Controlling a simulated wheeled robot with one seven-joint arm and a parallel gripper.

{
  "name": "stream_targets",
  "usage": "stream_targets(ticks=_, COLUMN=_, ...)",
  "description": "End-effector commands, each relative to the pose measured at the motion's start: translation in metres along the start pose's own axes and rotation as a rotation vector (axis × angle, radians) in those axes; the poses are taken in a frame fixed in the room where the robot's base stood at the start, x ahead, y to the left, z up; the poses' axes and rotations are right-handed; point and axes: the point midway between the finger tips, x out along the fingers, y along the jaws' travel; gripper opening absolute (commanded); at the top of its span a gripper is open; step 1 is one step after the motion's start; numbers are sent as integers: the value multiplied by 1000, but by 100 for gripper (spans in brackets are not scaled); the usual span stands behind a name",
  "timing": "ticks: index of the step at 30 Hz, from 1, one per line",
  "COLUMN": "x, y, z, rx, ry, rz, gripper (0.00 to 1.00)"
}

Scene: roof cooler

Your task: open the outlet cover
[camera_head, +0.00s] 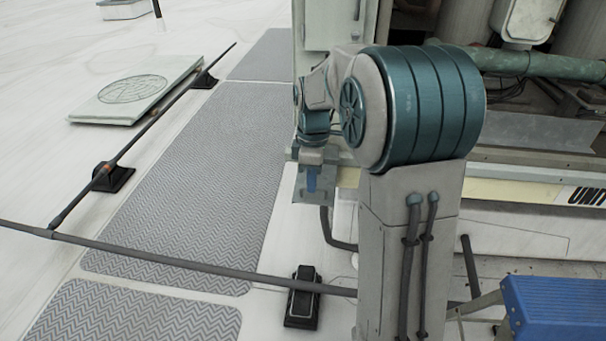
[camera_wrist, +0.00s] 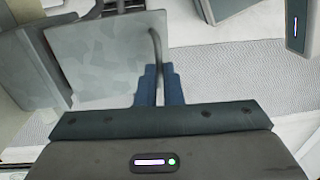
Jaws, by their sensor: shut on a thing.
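The outlet cover (camera_wrist: 100,62) looks like a flat grey, mottled metal plate in the wrist view, left of and in front of my fingers. In the head view my gripper (camera_head: 312,180) is beside the front left corner of the large unit, partly hidden by my arm. A small part of the grey plate (camera_head: 326,190) shows around the blue finger there. The outlet behind the plate is not clearly visible.
The unit's cream base rail (camera_head: 520,190) runs to the right. Dark pipes (camera_head: 190,262) on low supports cross the white roof. A blue step (camera_head: 560,305) stands at lower right.

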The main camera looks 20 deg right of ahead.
Motion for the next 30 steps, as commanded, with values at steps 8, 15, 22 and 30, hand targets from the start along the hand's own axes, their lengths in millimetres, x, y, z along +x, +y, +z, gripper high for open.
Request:
stream_targets(ticks=8, x=-20, y=6, z=1, rx=2, ry=2, rz=-63, gripper=0)
stream_targets(ticks=15, x=-22, y=9, z=0, rx=1, ry=3, rz=-59, gripper=0)
stream_targets(ticks=22, x=-21, y=10, z=0, rx=1, ry=3, rz=-57, gripper=12)
stream_targets(ticks=30, x=-21, y=8, z=-1, rx=-2, ry=2, rz=-60, gripper=29)
